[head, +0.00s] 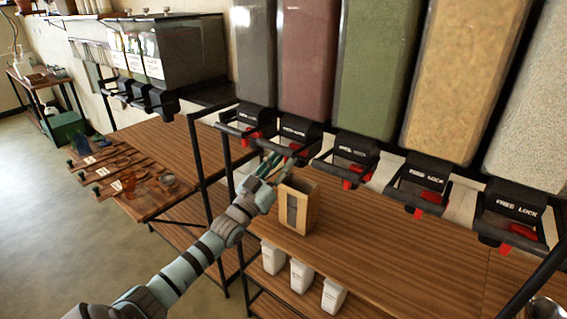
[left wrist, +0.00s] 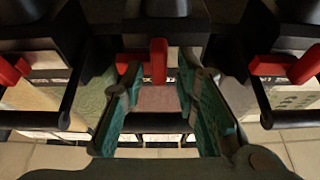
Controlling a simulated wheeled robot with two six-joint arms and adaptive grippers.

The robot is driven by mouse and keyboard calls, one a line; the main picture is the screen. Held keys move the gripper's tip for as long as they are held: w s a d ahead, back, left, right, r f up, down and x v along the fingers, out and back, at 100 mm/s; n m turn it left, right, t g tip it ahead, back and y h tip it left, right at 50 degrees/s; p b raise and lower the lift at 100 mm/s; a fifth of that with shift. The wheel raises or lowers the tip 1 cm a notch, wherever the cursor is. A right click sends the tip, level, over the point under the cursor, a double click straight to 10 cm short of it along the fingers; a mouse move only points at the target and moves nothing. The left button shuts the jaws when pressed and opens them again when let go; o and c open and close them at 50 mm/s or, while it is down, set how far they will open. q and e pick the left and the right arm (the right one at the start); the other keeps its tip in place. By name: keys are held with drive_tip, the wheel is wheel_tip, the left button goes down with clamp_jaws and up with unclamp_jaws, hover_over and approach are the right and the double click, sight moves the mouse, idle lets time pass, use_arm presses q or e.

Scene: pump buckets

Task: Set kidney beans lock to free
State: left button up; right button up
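The dark red kidney bean bin (head: 306,55) is second from the left in the row of tall dispensers. Its black spout housing (head: 299,128) carries a red lock lever (head: 299,148) on the front. My left gripper (head: 272,163) is just below and left of that lever. In the left wrist view the open, teal-lined left gripper (left wrist: 160,88) faces a red lever (left wrist: 158,62), with a finger on either side and a visible gap. Reddish contents show behind that lever. Whether either finger touches it cannot be told. My right gripper is not in view.
Neighbouring dispensers have red levers too, such as the left one (head: 251,135) and the green bin's (head: 352,183). A wooden box (head: 298,206) stands on the shelf below. White containers (head: 301,275) stand lower. Black frame bars surround the spouts.

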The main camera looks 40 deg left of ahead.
use_arm(q)
drive_tip(key=shift+w, duration=0.1)
clamp_jaws()
drive_tip(key=shift+a+b, duration=0.4)
drive_tip(key=shift+a, duration=0.25)
drive_tip(key=shift+o, duration=0.2)
unclamp_jaws()
drive_tip(key=shift+a, duration=0.1)
drive_tip(key=shift+o, duration=1.4)
drive_tip(key=shift+a+f, duration=0.1)
drive_tip(key=shift+a, duration=0.1)
